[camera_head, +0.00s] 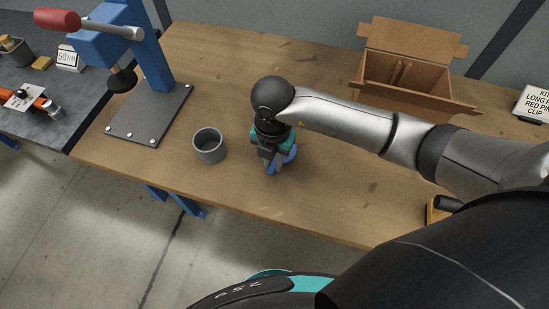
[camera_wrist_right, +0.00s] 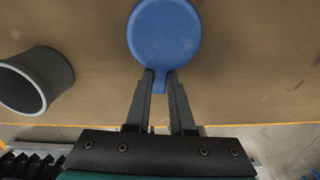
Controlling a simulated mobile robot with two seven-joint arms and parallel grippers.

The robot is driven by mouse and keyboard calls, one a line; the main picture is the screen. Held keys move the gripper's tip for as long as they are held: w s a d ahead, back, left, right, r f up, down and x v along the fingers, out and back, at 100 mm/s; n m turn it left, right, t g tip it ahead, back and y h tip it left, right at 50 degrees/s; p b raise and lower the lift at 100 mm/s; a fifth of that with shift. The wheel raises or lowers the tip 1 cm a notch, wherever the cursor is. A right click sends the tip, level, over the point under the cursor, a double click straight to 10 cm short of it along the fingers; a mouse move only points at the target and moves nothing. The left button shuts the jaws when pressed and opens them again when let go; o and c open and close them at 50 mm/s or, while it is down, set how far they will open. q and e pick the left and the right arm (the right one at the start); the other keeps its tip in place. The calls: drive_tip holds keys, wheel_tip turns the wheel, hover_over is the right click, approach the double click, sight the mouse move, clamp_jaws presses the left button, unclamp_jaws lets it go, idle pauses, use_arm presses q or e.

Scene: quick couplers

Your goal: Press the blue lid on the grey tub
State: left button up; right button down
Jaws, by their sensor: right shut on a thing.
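The grey tub (camera_head: 209,146) stands upright and open on the wooden table, left of my right gripper. It also shows at the left edge of the right wrist view (camera_wrist_right: 36,80). The blue lid (camera_wrist_right: 164,34) is round, with a small tab that sits between the fingertips of my right gripper (camera_wrist_right: 160,85). In the head view the lid (camera_head: 290,155) is partly hidden by my right gripper (camera_head: 273,165). The gripper is shut on the lid's tab, beside the tub and apart from it. I cannot tell whether the lid touches the table. My left gripper does not show.
A blue press (camera_head: 155,50) with a red handle stands on a grey plate (camera_head: 150,112) left of the tub. An open cardboard box (camera_head: 405,105) is at the back right. A dark bench (camera_head: 70,100) with small parts is at the far left. The table's front middle is clear.

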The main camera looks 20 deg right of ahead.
sight(273, 165)
wheel_tip(273, 165, up, 19)
drive_tip(key=p, duration=0.3)
drive_tip(key=shift+r, duration=0.15)
drive_tip(key=c, duration=1.4)
unclamp_jaws()
clamp_jaws()
